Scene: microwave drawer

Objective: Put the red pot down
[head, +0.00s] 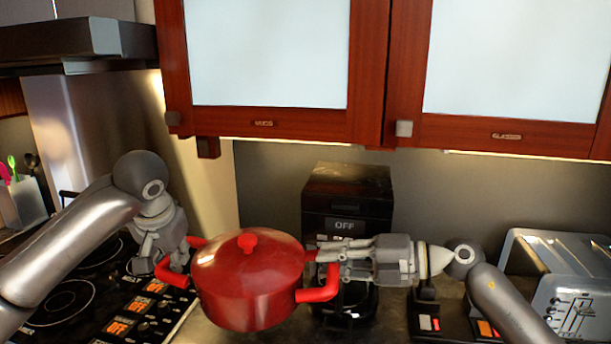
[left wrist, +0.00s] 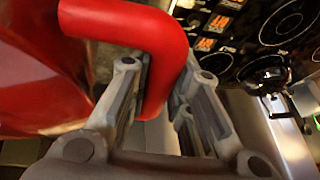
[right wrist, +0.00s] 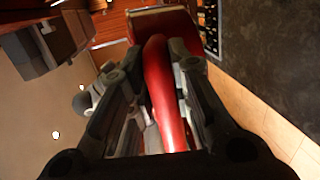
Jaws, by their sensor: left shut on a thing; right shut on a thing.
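The red pot (head: 245,285) with its red lid and knob is upright between my two grippers in the head view, in front of the coffee machine. My left gripper (head: 165,255) is shut on the pot's left handle; in the left wrist view the red handle (left wrist: 165,60) passes between the fingers. My right gripper (head: 330,258) is shut on the pot's right handle (head: 320,290); in the right wrist view the handle (right wrist: 165,95) runs between the fingers. Whether the pot's base touches the counter or is above it, I cannot tell.
A black stove (head: 60,290) with several orange displays is at the left. A black coffee machine (head: 345,200) stands behind the pot. A silver toaster (head: 570,285) is at the right. Wooden wall cabinets (head: 270,122) hang above. A little dark counter (head: 215,335) shows below the pot.

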